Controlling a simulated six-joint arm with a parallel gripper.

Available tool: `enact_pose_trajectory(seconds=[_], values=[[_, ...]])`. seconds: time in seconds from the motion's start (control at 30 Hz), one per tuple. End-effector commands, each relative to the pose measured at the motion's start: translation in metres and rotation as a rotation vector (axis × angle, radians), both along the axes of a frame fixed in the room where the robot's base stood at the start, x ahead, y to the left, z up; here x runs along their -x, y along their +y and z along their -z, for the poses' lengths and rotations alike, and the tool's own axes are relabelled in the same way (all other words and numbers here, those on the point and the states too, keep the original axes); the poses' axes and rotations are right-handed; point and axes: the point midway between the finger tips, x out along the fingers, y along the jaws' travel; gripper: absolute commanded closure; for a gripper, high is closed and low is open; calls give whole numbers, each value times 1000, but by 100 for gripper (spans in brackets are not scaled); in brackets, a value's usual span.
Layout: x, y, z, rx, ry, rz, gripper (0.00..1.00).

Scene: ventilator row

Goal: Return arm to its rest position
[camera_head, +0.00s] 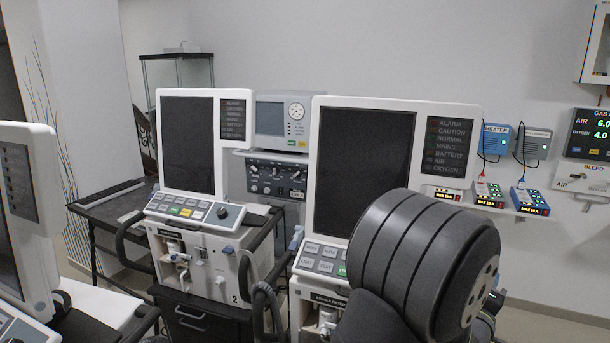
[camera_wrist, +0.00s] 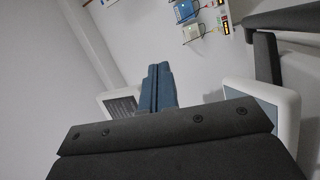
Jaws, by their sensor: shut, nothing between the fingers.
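My gripper (camera_wrist: 157,78) shows in the wrist view as two blue-grey fingers lying together, shut with nothing between them. It points up toward the wall, apart from the ventilators. In the head view, a large dark joint of my arm (camera_head: 405,255) fills the lower right, in front of the right ventilator (camera_head: 362,155). My gripper is not visible in the head view. The wrist view is tilted, with a white-framed screen (camera_wrist: 262,105) to the right of the fingers and a dark screen (camera_wrist: 122,106) behind them to the left.
A middle ventilator (camera_head: 188,140) and a partly seen left ventilator (camera_head: 20,205) stand in the row. A grey monitor unit (camera_head: 283,120) stands between screens. A dark side table (camera_head: 110,200) stands left.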

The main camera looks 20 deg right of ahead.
Motion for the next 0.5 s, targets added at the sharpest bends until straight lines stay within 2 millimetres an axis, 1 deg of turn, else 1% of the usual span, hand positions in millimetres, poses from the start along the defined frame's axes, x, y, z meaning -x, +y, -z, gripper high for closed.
enact_pose_trajectory(seconds=[0.03, 0.1, 0.37, 0.5], values=[[-6, -3, -10, 8, 0, -4, 100], [-13, -6, -22, 15, 1, -9, 100], [-39, -16, -66, 32, 8, -26, 100], [-52, -19, -90, 40, 8, -34, 100]])
